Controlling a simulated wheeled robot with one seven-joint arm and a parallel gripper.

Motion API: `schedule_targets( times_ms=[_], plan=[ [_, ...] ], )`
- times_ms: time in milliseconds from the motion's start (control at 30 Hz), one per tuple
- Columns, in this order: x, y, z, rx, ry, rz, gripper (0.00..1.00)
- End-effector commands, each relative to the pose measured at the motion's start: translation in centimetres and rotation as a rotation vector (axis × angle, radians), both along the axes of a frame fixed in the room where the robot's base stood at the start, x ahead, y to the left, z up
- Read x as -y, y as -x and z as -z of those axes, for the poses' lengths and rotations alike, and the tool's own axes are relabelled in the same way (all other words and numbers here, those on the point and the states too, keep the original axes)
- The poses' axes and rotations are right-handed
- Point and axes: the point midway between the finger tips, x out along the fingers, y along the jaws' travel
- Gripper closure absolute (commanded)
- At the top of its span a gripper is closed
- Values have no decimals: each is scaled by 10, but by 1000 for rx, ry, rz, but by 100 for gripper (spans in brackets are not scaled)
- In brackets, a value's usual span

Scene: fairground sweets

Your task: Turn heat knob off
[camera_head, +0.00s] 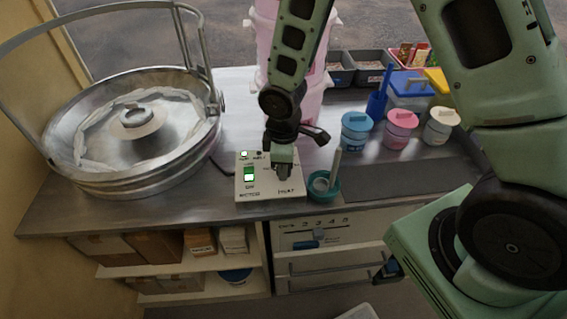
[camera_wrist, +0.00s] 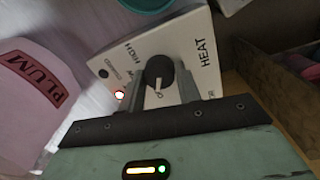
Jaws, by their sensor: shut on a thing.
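The white control box (camera_head: 256,189) stands on the counter beside the cotton candy machine (camera_head: 135,130). It bears a lit green switch (camera_head: 249,174) and a HEAT label. The black heat knob (camera_wrist: 160,72) shows in the wrist view with a pale pointer line on it. My gripper (camera_head: 284,170) reaches down onto the right part of the box. In the wrist view the two fingers (camera_wrist: 161,88) stand on either side of the knob, shut on it. A small red-orange light (camera_wrist: 120,94) glows on the box. In the head view my gripper hides most of the knob.
A teal cup (camera_head: 324,186) with a utensil stands just right of the box. Pink stacked tubs (camera_head: 312,95) stand behind my gripper. Lidded blue (camera_head: 356,131), pink (camera_head: 401,129) and cream (camera_head: 441,125) jars stand to the right. The counter front edge is near the box.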

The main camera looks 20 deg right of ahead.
Motion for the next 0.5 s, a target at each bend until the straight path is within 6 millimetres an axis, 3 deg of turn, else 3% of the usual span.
schedule_targets(
  times_ms=[167,200,267,500],
  plan=[
    [0,-1,-1,2,0,-2,89],
    [0,-1,-1,2,0,-2,58],
    [0,-1,-1,2,0,-2,45],
    [0,0,0,1,1,-1,45]
  ],
)
